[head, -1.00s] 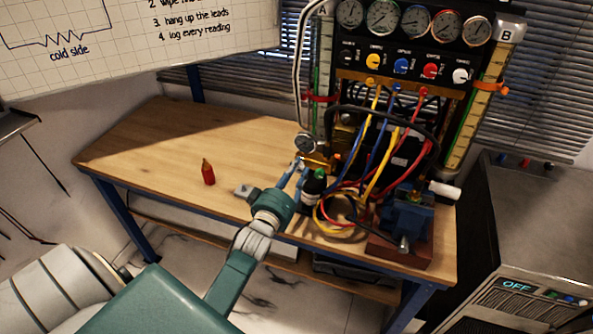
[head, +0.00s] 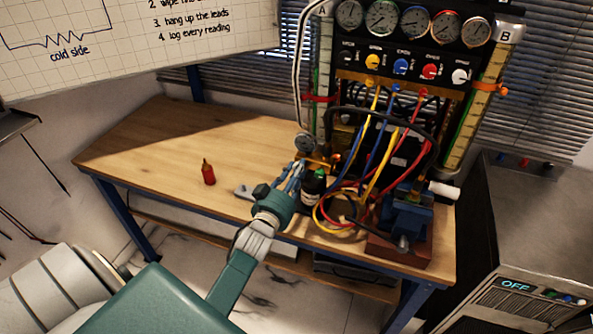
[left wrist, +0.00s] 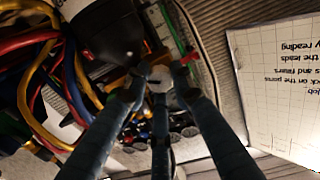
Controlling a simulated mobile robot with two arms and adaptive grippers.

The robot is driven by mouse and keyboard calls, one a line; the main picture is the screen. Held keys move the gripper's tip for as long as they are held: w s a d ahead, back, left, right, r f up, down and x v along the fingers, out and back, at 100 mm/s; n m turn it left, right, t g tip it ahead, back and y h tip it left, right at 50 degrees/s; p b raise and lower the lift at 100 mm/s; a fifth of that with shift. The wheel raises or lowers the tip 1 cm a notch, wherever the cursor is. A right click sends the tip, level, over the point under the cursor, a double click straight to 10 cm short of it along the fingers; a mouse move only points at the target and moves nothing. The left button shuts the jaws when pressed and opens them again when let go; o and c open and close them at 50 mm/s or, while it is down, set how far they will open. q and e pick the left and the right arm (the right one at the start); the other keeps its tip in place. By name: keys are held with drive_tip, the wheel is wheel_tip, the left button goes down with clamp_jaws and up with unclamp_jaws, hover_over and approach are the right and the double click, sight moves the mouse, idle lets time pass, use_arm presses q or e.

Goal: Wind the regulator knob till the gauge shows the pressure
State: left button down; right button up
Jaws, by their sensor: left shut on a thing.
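The small round gauge (head: 304,144) stands on the bench at the rig's left front; its reading is too small to tell. Brass regulator fittings (head: 320,159) sit just right of and below it. My left gripper (head: 299,165) reaches up to these fittings from the front, with its fingers closed in. In the left wrist view the fingertips (left wrist: 152,77) meet around a small pale grey piece (left wrist: 160,75), seemingly the regulator knob, beside brass parts (left wrist: 118,83). The fingers hide most of the knob. My right gripper is not in view.
A dark bottle (head: 313,188) stands close to the right of my left gripper. Coloured hoses (head: 335,212) and a blue vise (head: 408,216) crowd the right side. The bench's left half is mostly clear.

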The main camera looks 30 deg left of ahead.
use_arm(q)
drive_tip(key=m, duration=0.8)
drive_tip(key=shift+m+b, duration=0.3)
drive_tip(key=shift+b, duration=0.05)
drive_tip(key=shift+r, duration=0.1)
idle(0.3)
drive_tip(key=c, duration=1.5)
unclamp_jaws()
drive_tip(key=shift+o, duration=0.2)
